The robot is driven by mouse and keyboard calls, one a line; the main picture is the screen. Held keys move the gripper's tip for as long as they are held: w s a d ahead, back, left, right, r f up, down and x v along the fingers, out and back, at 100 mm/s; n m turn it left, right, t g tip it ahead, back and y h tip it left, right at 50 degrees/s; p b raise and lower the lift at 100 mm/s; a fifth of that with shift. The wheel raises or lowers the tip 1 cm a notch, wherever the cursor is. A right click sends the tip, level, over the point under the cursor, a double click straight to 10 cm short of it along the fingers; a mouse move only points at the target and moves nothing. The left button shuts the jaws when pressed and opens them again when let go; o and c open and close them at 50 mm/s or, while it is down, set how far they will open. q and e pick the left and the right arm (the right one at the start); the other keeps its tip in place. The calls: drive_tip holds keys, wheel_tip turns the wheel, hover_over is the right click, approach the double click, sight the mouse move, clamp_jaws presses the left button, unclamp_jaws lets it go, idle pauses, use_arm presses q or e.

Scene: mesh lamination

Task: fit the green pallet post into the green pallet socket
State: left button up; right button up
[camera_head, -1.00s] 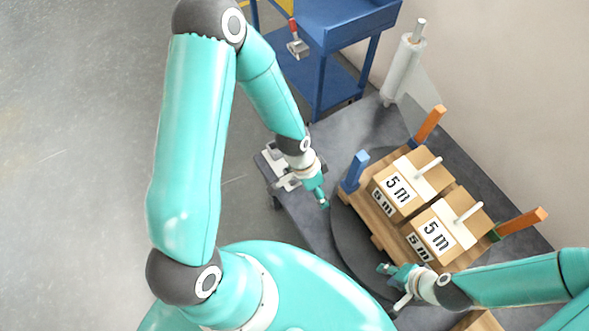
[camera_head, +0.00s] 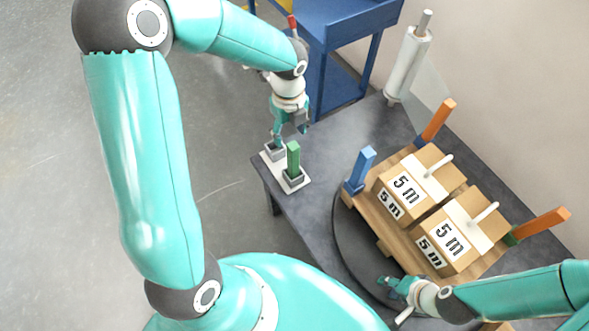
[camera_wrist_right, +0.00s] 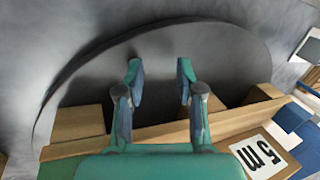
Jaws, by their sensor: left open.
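The green pallet post (camera_head: 293,158) stands upright in a grey holder on a white plate (camera_head: 304,183) at the table's left corner. My left gripper (camera_head: 290,131) is open at the top of the post, one finger on each side in the picture; contact cannot be told. A small green patch (camera_head: 512,237), perhaps the green pallet socket, shows at the right end of the pallet (camera_head: 366,208), by the base of an orange post (camera_head: 541,223). My right gripper (camera_head: 390,290) is open and empty beside the pallet; its parted fingers also show in the right wrist view (camera_wrist_right: 159,72).
Two cartons (camera_head: 400,207) marked "5 m" sit on the pallet, on a dark turntable (camera_head: 345,243). A blue post (camera_head: 361,168) and another orange post (camera_head: 437,121) stand at its corners. A film roll (camera_head: 407,65) and blue cart (camera_head: 350,25) are behind.

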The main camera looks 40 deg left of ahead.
sight(290, 146)
use_arm(q)
wheel_tip(290, 146, down, 4)
drive_tip(key=shift+f, duration=0.2)
drive_tip(key=shift+w+d+f+b, duration=0.1)
drive_tip(key=shift+d+f+b, duration=0.2)
drive_tip(key=shift+f, duration=1)
drive_tip(key=shift+w+d+f+b, duration=0.1)
drive_tip(key=shift+f+b, duration=0.3)
drive_tip(key=shift+f, duration=0.9)
clamp_jaws()
